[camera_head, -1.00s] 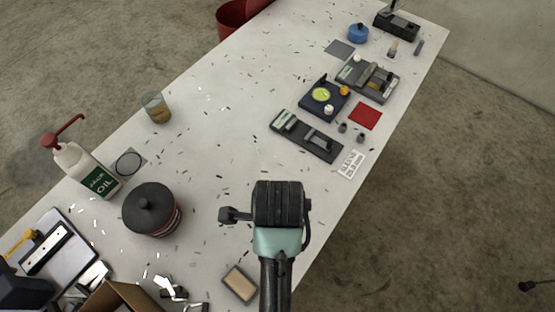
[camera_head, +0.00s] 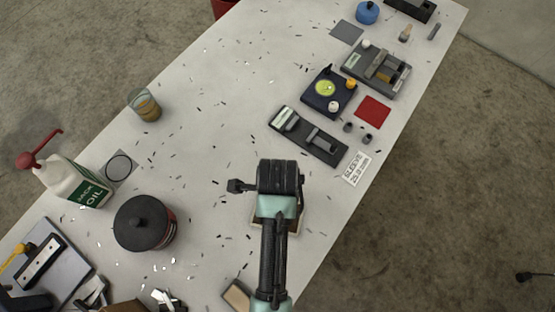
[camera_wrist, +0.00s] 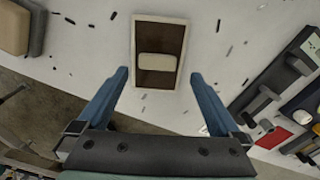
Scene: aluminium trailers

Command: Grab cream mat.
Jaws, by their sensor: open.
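A cream pad (camera_wrist: 157,61), which I take for the cream mat, lies in the middle of a brown tray with a pale rim (camera_wrist: 160,18) in the wrist view. My gripper (camera_wrist: 159,76) is open and empty. Its two blue fingers point toward the tray and stand apart on either side of its near end. In the head view my gripper (camera_head: 281,176) is over the table's right side, and my arm hides the pad. Only parts of the tray rim (camera_head: 302,222) show there.
A tan-topped block (camera_head: 238,294) lies near the front edge. A dark lidded pot (camera_head: 144,223) and an oil bottle (camera_head: 78,184) stand at the left. A dark fixture (camera_head: 308,135) and a red square (camera_head: 373,111) lie beyond my gripper. The table's middle is mostly clear, with scattered shavings.

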